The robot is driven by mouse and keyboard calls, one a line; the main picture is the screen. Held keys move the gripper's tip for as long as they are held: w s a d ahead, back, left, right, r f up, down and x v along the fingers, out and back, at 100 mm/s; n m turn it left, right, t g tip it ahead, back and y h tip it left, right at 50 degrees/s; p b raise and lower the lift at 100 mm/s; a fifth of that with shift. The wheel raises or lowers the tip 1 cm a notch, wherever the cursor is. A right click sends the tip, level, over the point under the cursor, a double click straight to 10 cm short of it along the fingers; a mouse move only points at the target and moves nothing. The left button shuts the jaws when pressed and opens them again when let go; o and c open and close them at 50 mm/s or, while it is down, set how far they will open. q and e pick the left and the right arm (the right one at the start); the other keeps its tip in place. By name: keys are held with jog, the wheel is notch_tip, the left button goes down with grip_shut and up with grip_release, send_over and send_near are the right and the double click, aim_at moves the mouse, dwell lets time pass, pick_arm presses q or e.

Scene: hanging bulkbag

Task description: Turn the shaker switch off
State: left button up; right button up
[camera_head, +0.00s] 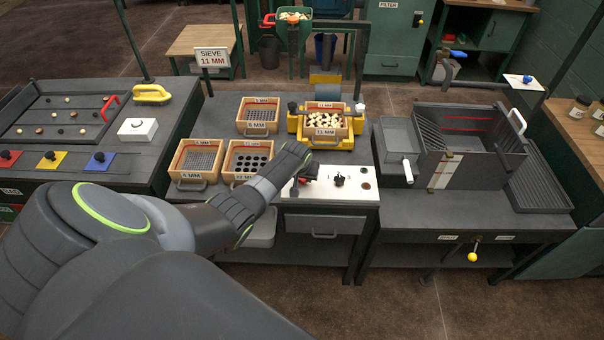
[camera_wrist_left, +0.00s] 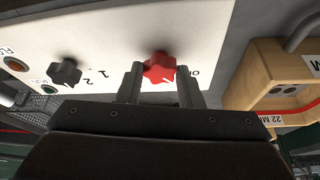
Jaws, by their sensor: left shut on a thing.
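A white control panel (camera_head: 352,189) sits at the front of the middle bench. My left gripper (camera_head: 304,180) reaches over its left part. In the left wrist view the two fingers of the left gripper (camera_wrist_left: 161,85) stand on either side of a red star-shaped knob (camera_wrist_left: 159,67) and are shut on it. The label beside the knob is partly hidden, with "ON" in sight. A black knob (camera_head: 339,180) with marks 1 and 2 is beside it; it also shows in the left wrist view (camera_wrist_left: 66,72). The yellow shaker (camera_head: 296,122) behind holds a sieve box (camera_head: 323,131) with pale pieces. My right gripper is not in view.
Sieve boxes marked 5 MM (camera_head: 258,116) and others (camera_head: 197,160) stand left of the shaker, close to my left arm. A wooden box (camera_wrist_left: 265,70) is near the gripper in the wrist view. A grey bin (camera_head: 470,150) stands on the right bench.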

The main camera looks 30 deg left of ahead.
pick_arm(q)
jog(key=shift+w+r+n, duration=0.1)
jog(key=shift+n, duration=0.2)
jog(key=o, duration=1)
jog(key=shift+s+d+r, duration=0.1)
jog(key=shift+s+r, duration=0.15)
jog(key=shift+r, duration=0.25)
jog(key=v, duration=1.6)
jog(key=shift+d+r, duration=0.1)
jog(key=shift+d, duration=0.05)
